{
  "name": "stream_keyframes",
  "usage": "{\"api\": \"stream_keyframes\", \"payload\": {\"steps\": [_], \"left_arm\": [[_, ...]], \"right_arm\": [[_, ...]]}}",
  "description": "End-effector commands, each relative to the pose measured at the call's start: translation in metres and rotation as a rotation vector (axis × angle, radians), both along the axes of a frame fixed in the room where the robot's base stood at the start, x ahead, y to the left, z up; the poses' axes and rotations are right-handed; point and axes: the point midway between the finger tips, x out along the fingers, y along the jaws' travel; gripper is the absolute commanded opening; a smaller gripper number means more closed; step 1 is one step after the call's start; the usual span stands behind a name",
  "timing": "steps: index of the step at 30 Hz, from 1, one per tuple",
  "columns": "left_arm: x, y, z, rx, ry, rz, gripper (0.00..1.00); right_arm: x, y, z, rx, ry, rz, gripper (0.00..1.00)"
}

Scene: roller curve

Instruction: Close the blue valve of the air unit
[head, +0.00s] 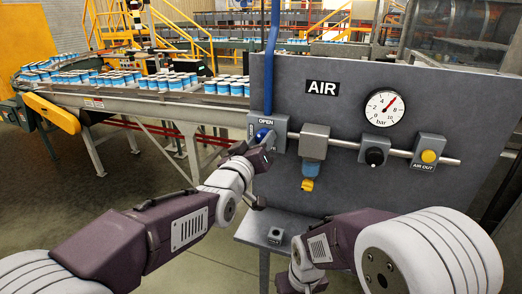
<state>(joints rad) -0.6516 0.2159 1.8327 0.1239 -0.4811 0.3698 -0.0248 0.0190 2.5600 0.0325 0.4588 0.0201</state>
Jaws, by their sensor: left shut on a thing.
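The air unit is a grey upright panel (420,95) with an "AIR" label. The blue valve (262,134) sits at its left, on a grey block marked "OPEN" above, with a blue pipe (271,60) coming down to it. My left gripper (261,143) is at the valve from below and shut on its blue handle. The gripper and wrist cover part of the valve, so the handle's exact angle is hard to tell. My right arm reaches in low in front of the panel; its fingers do not show.
Right of the valve are a filter bowl (313,147), a black knob (375,157), a pressure gauge (384,108) with its needle near 6, and a yellow "AIR OUT" button (428,157). A conveyor (180,105) carries cans behind.

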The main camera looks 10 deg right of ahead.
Motion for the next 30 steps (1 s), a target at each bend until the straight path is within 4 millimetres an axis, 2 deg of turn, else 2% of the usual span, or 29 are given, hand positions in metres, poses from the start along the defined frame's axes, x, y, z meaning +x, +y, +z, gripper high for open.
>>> {"api": "stream_keyframes", "payload": {"steps": [1,18,30], "left_arm": [[0.000,0.000,-0.004,-0.038,0.020,0.000,0.00],[0.000,0.001,-0.005,-0.487,0.325,0.000,0.00],[0.000,0.001,-0.003,-0.758,0.511,0.000,0.00]], "right_arm": [[0.000,0.000,-0.011,0.000,0.000,0.000,0.36],[0.000,0.000,-0.068,0.000,0.000,0.000,0.36],[0.000,0.000,-0.093,0.000,0.000,0.000,0.36]]}}
